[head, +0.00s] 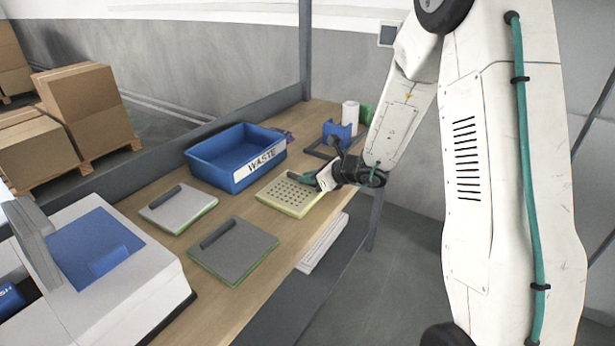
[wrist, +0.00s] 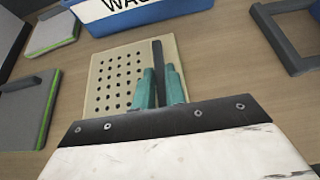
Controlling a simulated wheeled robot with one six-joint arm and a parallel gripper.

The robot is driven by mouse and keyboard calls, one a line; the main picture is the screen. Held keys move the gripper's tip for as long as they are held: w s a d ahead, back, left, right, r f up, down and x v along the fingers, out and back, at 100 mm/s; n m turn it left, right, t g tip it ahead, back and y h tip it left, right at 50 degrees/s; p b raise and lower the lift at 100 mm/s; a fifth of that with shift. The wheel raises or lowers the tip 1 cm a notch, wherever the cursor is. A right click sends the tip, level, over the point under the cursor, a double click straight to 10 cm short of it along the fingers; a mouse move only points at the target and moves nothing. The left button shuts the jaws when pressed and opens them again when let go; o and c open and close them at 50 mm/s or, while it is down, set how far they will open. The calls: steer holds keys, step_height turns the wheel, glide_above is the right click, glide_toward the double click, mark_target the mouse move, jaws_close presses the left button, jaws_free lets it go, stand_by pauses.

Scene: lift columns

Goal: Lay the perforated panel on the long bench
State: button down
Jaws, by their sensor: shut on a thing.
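The perforated panel (head: 291,195) is a cream square plate with rows of dark holes, on or just above the wooden long bench (head: 225,212), in front of the blue bin. I cannot tell whether it touches the bench. In the wrist view the panel (wrist: 107,82) looks flat, with a dark upright bar-like handle along its right part. My gripper (head: 306,178) has teal fingers. In the wrist view the gripper (wrist: 158,88) is shut on the panel's handle, and the fingers hide part of the handle and panel.
A blue WASTE bin (head: 235,157) stands behind the panel. Two grey panels with handles, one light (head: 178,208) and one dark (head: 234,250), lie to the left. A white machine (head: 95,265) is at the left end. A blue holder (head: 338,132) and white roll (head: 350,115) stand at the far end.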

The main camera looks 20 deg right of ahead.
steer(key=c, duration=1.5)
jaws_free()
steer(key=shift+o, duration=0.2)
steer(key=v, duration=1.2)
steer(key=s+a+r+n+g+y, duration=0.1)
steer(key=s+a+r+n+g, duration=0.75)
steer(key=s+a+n, duration=0.65)
steer(key=s+d+r+n+h, duration=0.2)
steer(key=s+d+n+h, duration=0.2)
steer(key=s+n, duration=0.3)
steer(key=s+d+r+n+h, duration=0.2)
steer(key=s+d+n+h, duration=0.2)
steer(key=s, duration=0.5)
steer(key=n, duration=0.2)
steer(key=shift+s+d+r+n, duration=0.2)
steer(key=shift+d+r+n, duration=0.1)
steer(key=shift+n, duration=0.1)
